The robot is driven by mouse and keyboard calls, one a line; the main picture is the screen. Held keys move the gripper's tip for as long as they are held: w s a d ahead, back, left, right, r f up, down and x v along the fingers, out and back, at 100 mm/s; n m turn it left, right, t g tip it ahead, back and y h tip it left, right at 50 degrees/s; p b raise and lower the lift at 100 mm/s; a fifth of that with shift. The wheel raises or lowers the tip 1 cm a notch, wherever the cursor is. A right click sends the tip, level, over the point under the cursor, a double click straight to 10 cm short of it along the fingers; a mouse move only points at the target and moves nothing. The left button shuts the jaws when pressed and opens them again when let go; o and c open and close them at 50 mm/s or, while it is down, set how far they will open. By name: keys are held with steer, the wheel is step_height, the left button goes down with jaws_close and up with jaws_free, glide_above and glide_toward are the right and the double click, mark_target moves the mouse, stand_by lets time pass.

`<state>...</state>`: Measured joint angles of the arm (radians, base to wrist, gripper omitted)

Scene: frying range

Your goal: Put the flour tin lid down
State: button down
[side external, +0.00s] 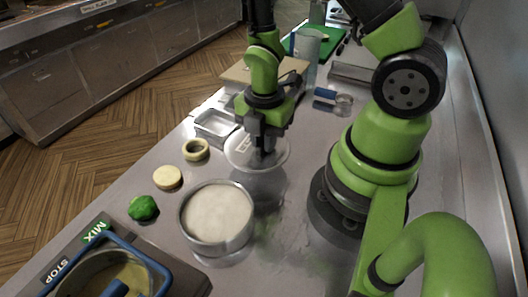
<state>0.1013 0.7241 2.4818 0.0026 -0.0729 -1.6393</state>
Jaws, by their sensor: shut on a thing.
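My gripper (264,148) points down and is shut on the flour tin lid. The flour tin lid (240,151) is a pale, flat disc with lettering on its top, held roughly level. It is behind and to the right of the flour tin. A dark reflection shows on the steel counter below it, and I cannot tell whether the lid touches the counter. The fingers hide the middle of the lid. The flour tin (218,243) is a round metal tin, open and upright, with white flour inside.
A metal tray (215,124) and a pale ring (196,150) lie left of the lid. A pale disc (167,177), a green item (143,208) and a mixer (110,268) stand left of the tin. Behind are a board (237,74) and a clear container (306,48).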

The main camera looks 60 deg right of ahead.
steer(key=shift+f, duration=2)
steer(key=c, duration=1.1)
jaws_free()
steer(key=shift+f, duration=0.1)
